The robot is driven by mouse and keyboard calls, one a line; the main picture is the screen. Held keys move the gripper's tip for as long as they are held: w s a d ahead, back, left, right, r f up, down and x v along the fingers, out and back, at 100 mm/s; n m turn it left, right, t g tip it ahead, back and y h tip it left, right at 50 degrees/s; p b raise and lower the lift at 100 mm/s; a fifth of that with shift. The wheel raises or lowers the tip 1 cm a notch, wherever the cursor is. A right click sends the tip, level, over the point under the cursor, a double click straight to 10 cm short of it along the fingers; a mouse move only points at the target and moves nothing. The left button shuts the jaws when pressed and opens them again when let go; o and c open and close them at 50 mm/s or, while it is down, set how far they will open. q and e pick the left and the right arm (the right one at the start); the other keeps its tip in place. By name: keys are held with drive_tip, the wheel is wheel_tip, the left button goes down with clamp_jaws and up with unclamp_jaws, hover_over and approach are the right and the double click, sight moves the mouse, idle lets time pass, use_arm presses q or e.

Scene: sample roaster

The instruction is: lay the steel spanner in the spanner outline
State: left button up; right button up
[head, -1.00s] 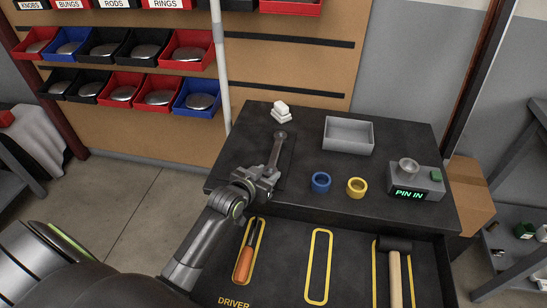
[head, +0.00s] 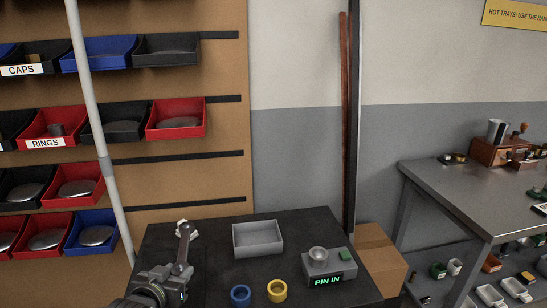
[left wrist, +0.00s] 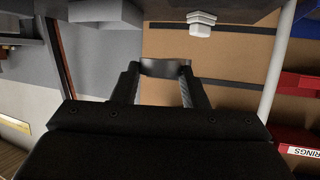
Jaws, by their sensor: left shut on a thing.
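In the left wrist view a grey part of the spanner (left wrist: 165,67) shows between the fingertips of my left gripper (left wrist: 162,85). The spanner outline is outside both current views. My right gripper is not in view.
The dark bench (head: 212,285) holds a grey tray (head: 258,240), a blue ring (head: 240,293), a yellow ring (head: 277,291) and a PIN IN device (head: 328,267). A white stacked piece (head: 194,234) is behind the spanner. A pale post (head: 96,120) stands left of the bench.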

use_arm(q)
drive_tip(key=s+d+r+p, duration=0.2)
drive_tip(key=d+r, duration=0.1)
drive_tip(key=r, duration=0.7)
drive_tip(key=s+d+r+p, duration=0.2)
drive_tip(key=d+r, duration=0.2)
drive_tip(key=r, duration=0.7)
drive_tip(key=shift+s+r+n+y, duration=0.25)
drive_tip(key=shift+r+n+y, duration=0.05)
drive_tip(key=shift+n+y, duration=0.1)
drive_tip(key=shift+m+h, duration=0.3)
drive_tip(key=shift+h, duration=0.1)
drive_tip(key=w+a+f+b, duration=0.1)
drive_tip(key=a+f, duration=0.3)
drive_tip(key=f, duration=0.5)
drive_tip(key=w+a+f+b, duration=0.1)
drive_tip(key=a+f, duration=0.3)
drive_tip(key=f, duration=0.6)
drive_tip(key=w+a+f+b, duration=0.1)
drive_tip(key=a+f, duration=0.3)
drive_tip(key=f, duration=0.6)
drive_tip(key=shift+a+b, duration=0.3)
drive_tip(key=shift+b, duration=0.1)
drive_tip(key=shift+f+b, duration=0.3)
drive_tip(key=shift+f, duration=1.75)
